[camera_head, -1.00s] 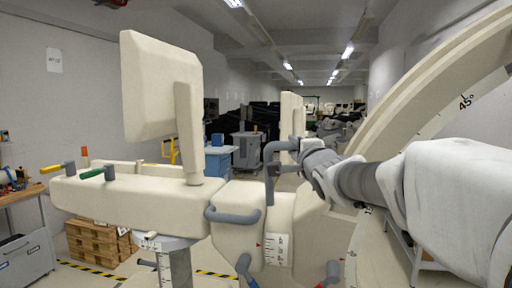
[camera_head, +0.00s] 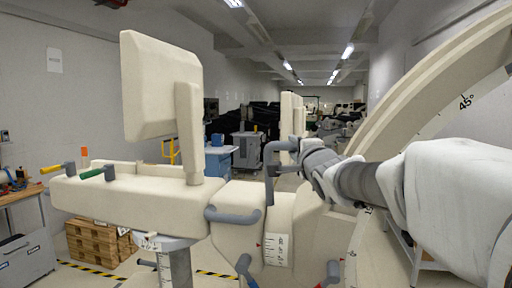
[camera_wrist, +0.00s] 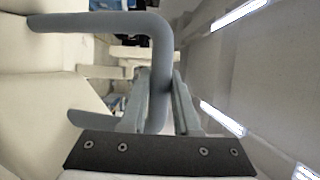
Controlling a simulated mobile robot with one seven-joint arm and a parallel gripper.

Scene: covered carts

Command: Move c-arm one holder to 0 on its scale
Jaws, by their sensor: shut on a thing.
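The c-arm one holder (camera_head: 245,215) is a cream block with a grey bent handle (camera_head: 271,172) on its upper right side. A white scale strip (camera_head: 278,250) with dark marks and a small red pointer beside it show low on it; its numbers are too small to read. My gripper (camera_head: 297,151) reaches in from the right at the handle's upper end. In the wrist view the grey handle (camera_wrist: 100,20) bends down between the two fingers of my gripper (camera_wrist: 160,85), which are shut on it.
The large curved c-arm (camera_head: 420,95) with angle marks rises at the right, beside my arm. A cream monitor (camera_head: 155,85) and a console (camera_head: 130,205) with coloured levers stand left. Grey handles with blue (camera_head: 245,268) and red (camera_head: 332,270) parts lie low in front.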

